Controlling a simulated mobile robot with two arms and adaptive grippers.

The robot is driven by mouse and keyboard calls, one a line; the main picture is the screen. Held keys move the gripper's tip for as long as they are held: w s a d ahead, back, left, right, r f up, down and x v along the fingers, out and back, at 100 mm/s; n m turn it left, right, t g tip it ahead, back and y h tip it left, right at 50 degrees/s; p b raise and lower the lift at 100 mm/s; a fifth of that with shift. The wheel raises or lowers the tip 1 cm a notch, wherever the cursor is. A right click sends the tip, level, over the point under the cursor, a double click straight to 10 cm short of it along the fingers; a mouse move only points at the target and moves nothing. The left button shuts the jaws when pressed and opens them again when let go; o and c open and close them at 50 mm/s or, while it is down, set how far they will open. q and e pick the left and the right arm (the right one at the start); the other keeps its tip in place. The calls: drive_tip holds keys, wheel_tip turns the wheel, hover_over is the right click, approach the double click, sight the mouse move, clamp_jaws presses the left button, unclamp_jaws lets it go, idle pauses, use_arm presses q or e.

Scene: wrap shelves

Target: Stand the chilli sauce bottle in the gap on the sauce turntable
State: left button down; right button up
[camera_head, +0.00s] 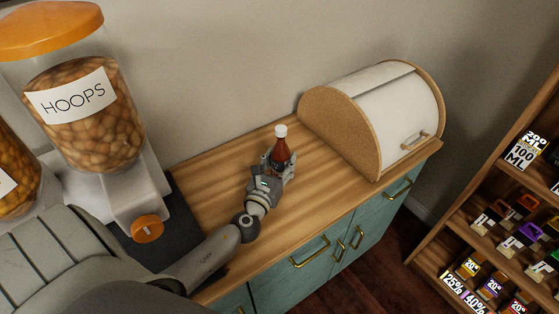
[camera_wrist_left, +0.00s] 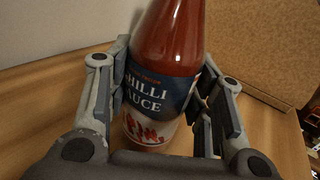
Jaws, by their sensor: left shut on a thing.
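The chilli sauce bottle (camera_head: 280,152) is red with a white cap and a dark label. It stands upright at the wooden counter, between the fingers of my left gripper (camera_head: 278,168). In the left wrist view the bottle (camera_wrist_left: 165,75) fills the space between the two fingers, with its label facing the camera. My left gripper (camera_wrist_left: 165,100) is shut on it. Its base looks at or very near the counter top; I cannot tell whether it touches. The sauce turntable is not visible in either view. My right gripper is not in view.
A bread bin (camera_head: 385,110) with a white lid stands to the right on the counter (camera_head: 215,160). A cereal dispenser (camera_head: 85,110) stands at left on a dark mat. A shelf unit (camera_head: 480,200) with several boxed items is at far right. The counter around the bottle is clear.

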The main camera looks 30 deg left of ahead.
use_arm(q)
drive_tip(key=shift+d, duration=0.15)
drive_tip(key=c, duration=1.1)
unclamp_jaws()
drive_tip(key=shift+f, duration=0.1)
drive_tip(key=o, duration=0.4)
